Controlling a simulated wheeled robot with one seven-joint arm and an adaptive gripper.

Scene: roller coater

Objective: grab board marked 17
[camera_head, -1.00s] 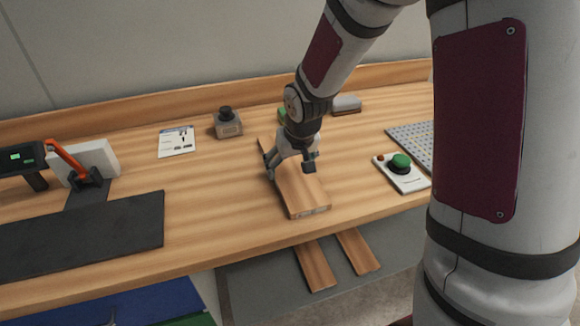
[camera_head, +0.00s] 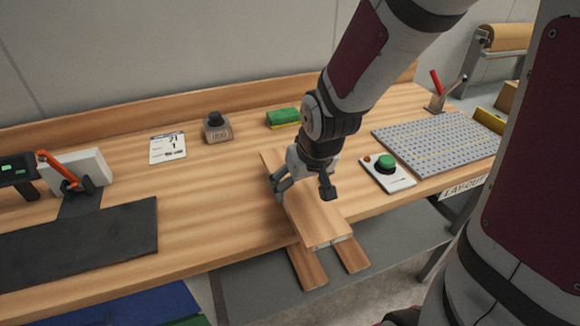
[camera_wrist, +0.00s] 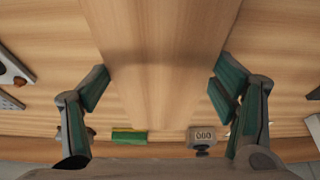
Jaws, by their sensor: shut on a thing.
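A long wooden board (camera_head: 318,220) lies lengthwise under my gripper (camera_head: 303,192), its near end reaching out over the table's front edge. Small markings on that end are too small to read, so I cannot tell whether it says 17. My gripper is shut on the board, with one finger on each long side. In the wrist view, the board (camera_wrist: 160,60) runs between the green-padded fingers of my gripper (camera_wrist: 160,90). I cannot tell whether the board touches the tabletop or is slightly raised.
The wooden table (camera_head: 210,220) holds a dark mat (camera_head: 80,240), a card (camera_head: 168,148), a grey block with a black knob (camera_head: 216,130), a green-yellow sponge (camera_head: 283,117), a green button box (camera_head: 388,170) and a perforated plate (camera_head: 435,142). Two wooden slats (camera_head: 307,268) stick out below the front edge.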

